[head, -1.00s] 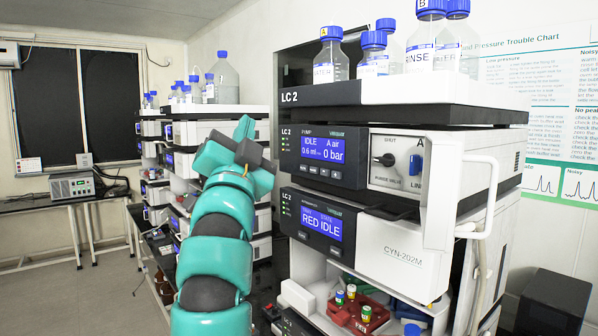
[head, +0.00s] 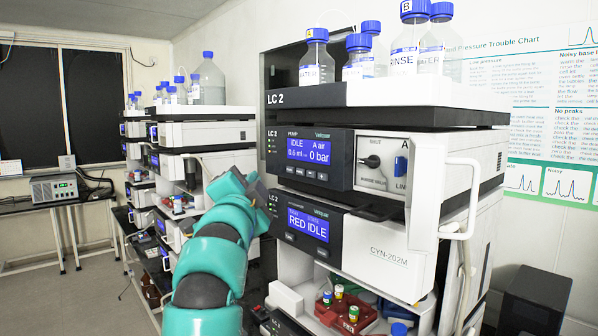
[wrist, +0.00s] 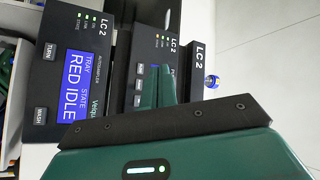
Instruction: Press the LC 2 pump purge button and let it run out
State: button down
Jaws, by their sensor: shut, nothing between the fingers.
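The LC 2 pump module (head: 340,172) is the upper dark-fronted unit. Its blue display (head: 308,150) reads IDLE, 0.6 ml, A air and 0 bar. A row of small buttons (head: 304,172) lies below the display, with labels too small to read. The purge valve knob (head: 372,161) is at the right, with SHUT above it. In the wrist view the pump panel (wrist: 145,40) is turned sideways and partly covered by my fingers, with a few buttons (wrist: 139,86) beside them. My gripper (wrist: 162,72) is shut and empty in front of that panel. Contact is not visible.
Below the pump is the tray module (head: 310,225), reading RED IDLE. Solvent bottles (head: 405,45) stand on top. A red vial rack (head: 345,314) sits in the lower bay. Other instrument stacks (head: 200,135) stand at the left. Floor (head: 95,290) is clear at the far left.

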aim_at(296, 167)
jog(key=w+d+p, duration=0.3)
jog(key=w+d, duration=0.2)
jog(key=d, duration=0.1)
jog(key=shift+d, duration=0.4)
dwell(0.7)
jog(key=shift+w+d+b, duration=0.45)
jog(key=shift+d+b, duration=0.25)
jog(key=shift+b, duration=0.25)
dwell(1.8)
jog(key=shift+s+a, duration=0.1)
jog(key=shift+a, duration=0.05)
jog(key=shift+s+a+b, duration=0.4)
jog(key=shift+a+b, duration=0.15)
jog(key=shift+b, duration=0.15)
